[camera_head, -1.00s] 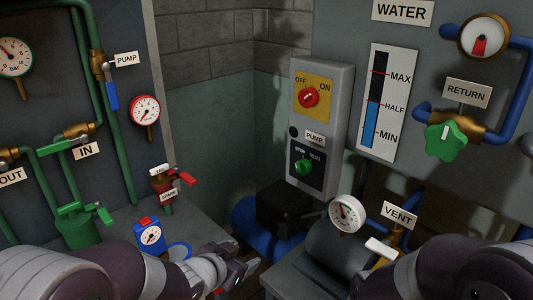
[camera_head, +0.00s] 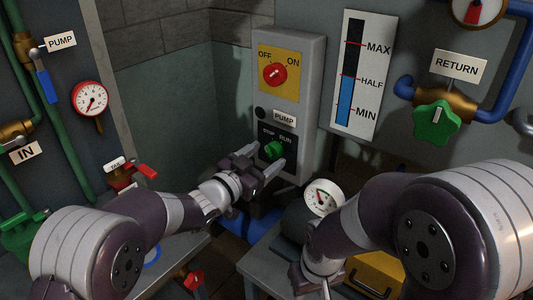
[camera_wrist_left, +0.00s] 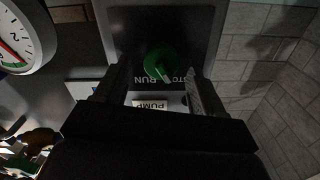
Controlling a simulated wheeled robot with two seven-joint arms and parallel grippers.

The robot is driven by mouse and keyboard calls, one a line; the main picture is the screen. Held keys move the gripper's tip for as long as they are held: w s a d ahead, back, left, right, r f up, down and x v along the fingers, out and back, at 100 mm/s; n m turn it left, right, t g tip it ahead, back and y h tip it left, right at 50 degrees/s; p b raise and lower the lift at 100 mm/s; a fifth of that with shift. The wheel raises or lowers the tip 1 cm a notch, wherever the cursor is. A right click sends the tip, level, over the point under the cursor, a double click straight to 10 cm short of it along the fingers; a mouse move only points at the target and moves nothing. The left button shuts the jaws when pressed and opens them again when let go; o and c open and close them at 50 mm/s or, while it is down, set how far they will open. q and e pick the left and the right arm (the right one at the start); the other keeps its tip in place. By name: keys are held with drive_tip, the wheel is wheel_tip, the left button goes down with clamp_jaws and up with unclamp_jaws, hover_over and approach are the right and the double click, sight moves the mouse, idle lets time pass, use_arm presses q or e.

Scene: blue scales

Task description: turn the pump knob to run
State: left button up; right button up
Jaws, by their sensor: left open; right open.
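The green pump knob (camera_head: 274,150) sits on the black STOP/RUN plate (camera_head: 292,164) at the bottom of the grey control box. My left gripper (camera_head: 262,166) is open just in front of this plate, its fingers close to the knob. In the left wrist view the green knob (camera_wrist_left: 157,64) lies ahead between the two open fingers (camera_wrist_left: 150,92), upside down to its labels. I cannot tell whether a finger touches it, or exactly where the knob points. My right gripper (camera_head: 318,284) is open and empty at the bottom edge, partly cut off.
The red OFF/ON switch (camera_head: 275,75) is above on a yellow plate. A white gauge (camera_head: 322,197) stands to the lower right of the knob. The green RETURN valve (camera_head: 435,122) is at the right.

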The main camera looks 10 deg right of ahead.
use_arm(q)
drive_tip(key=shift+x, duration=0.75)
drive_tip(key=shift+w, duration=0.1)
drive_tip(key=c, duration=1.1)
drive_tip(key=shift+o, duration=0.2)
drive_tip(key=shift+f, duration=0.1)
